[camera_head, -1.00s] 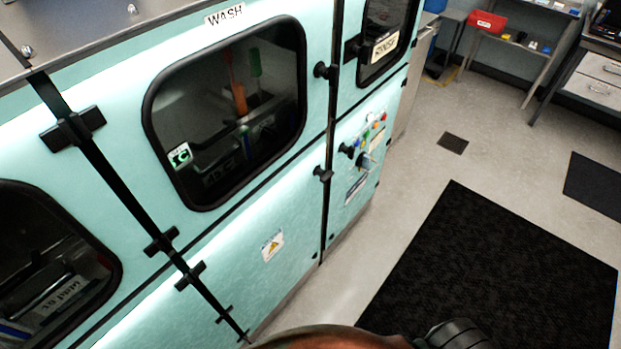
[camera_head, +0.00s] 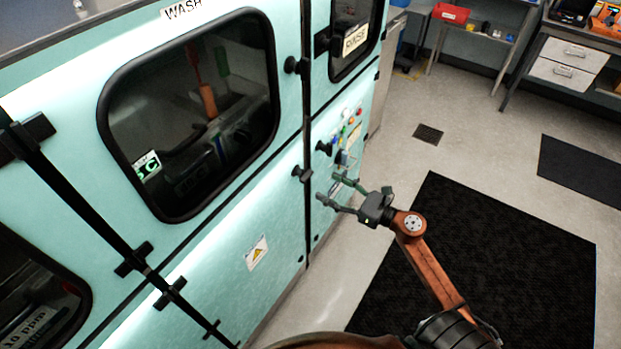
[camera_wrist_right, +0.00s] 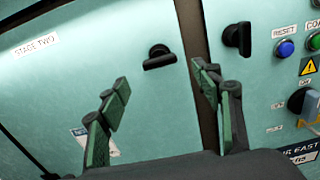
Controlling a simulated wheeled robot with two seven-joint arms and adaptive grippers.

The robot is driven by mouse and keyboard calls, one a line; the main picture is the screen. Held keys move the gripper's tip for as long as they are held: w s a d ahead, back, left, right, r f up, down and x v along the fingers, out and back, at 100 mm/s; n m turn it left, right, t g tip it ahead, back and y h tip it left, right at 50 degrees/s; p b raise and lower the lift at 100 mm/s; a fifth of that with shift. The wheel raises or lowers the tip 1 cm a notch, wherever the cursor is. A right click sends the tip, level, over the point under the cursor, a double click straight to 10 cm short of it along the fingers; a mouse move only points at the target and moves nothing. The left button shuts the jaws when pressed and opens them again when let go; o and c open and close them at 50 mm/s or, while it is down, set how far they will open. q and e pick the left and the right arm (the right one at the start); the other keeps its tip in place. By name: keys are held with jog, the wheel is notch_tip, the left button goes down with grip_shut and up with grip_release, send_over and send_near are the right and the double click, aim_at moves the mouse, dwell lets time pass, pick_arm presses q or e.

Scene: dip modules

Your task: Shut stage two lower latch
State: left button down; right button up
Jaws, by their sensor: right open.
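A black latch handle sits at the right edge of the teal panel labelled STAGE TWO, beside the dark seam; it shows in the head view (camera_head: 302,174) and in the right wrist view (camera_wrist_right: 160,57), where its handle lies nearly level. My right gripper (camera_head: 328,190) is open and empty, just below and right of this latch in the head view. In the wrist view its green-padded fingers (camera_wrist_right: 163,78) stand apart, with the latch just above the gap between their tips. I cannot see any contact. My left gripper is out of view.
Another black latch (camera_wrist_right: 238,38) stands upright across the seam, close to the right finger. Buttons (camera_wrist_right: 286,48) and a knob lie further right. The WASH window (camera_head: 190,115) is up left. Dark mats (camera_head: 490,265) cover open floor at right.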

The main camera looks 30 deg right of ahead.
aim_at(310, 177)
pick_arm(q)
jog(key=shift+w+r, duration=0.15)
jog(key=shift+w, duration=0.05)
pick_arm(e)
jog(key=x, duration=0.7)
jog(key=shift+w+a, duration=0.15)
jog(key=shift+w, duration=0.1)
jog(key=shift+c, duration=0.2)
jog(key=c, duration=1.1)
